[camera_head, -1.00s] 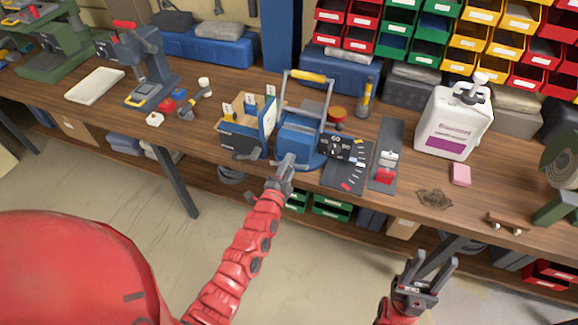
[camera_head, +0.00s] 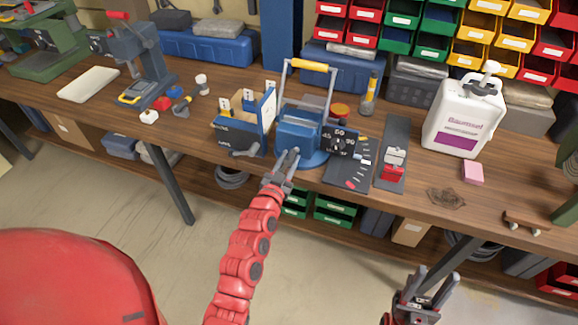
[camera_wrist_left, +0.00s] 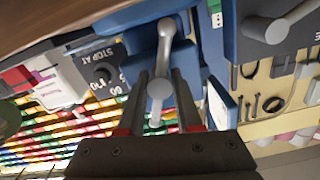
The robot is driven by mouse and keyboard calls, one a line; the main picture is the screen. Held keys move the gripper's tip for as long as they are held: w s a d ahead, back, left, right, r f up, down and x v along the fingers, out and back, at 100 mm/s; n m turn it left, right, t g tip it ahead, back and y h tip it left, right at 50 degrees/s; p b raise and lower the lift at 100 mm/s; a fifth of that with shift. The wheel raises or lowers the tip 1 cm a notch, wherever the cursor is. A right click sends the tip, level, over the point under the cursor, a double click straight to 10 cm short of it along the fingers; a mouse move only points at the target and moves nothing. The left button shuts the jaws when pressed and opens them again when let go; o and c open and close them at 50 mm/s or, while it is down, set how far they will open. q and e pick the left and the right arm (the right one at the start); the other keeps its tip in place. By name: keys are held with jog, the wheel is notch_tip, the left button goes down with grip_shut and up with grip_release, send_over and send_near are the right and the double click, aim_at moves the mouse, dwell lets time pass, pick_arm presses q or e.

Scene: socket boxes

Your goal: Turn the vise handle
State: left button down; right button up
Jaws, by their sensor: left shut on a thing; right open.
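The blue vise (camera_head: 300,128) stands at the front edge of the wooden bench, with a yellow-gripped hoop handle (camera_head: 307,65) above it. My left gripper (camera_head: 285,162) is at its front face and shut on the grey vise handle. In the left wrist view, the handle (camera_wrist_left: 164,42) is a grey bent bar with rounded ends. One end lies between the fingers of my left gripper (camera_wrist_left: 160,92); the exact contact is hard to see. My right gripper (camera_head: 432,279) is open and empty, low in front of the bench.
A dial block (camera_head: 341,142) marked 45, 60, 90 is close right. A red-and-white switch (camera_head: 393,168) and a white jug (camera_head: 462,118) stand further right. The floor before the bench is clear.

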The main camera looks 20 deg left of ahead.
pick_arm(q)
jog(key=n+b, duration=0.2)
jog(key=shift+a+f+n, duration=0.1)
jog(key=shift+n, duration=0.3)
jog(key=n+b, duration=0.2)
jog(key=n, duration=0.1)
jog(key=shift+n, duration=0.4)
jog(key=n+b, duration=0.1)
jog(key=n, duration=0.2)
jog(key=n+b, duration=0.1)
jog(key=n, duration=0.2)
jog(key=shift+a+r, duration=0.1)
jog(key=shift+r, duration=0.1)
jog(key=n, duration=0.4)
jog(key=shift+n+b, duration=0.35)
jog(key=shift+n, duration=0.05)
jog(key=n, duration=0.4)
jog(key=shift+n, duration=0.4)
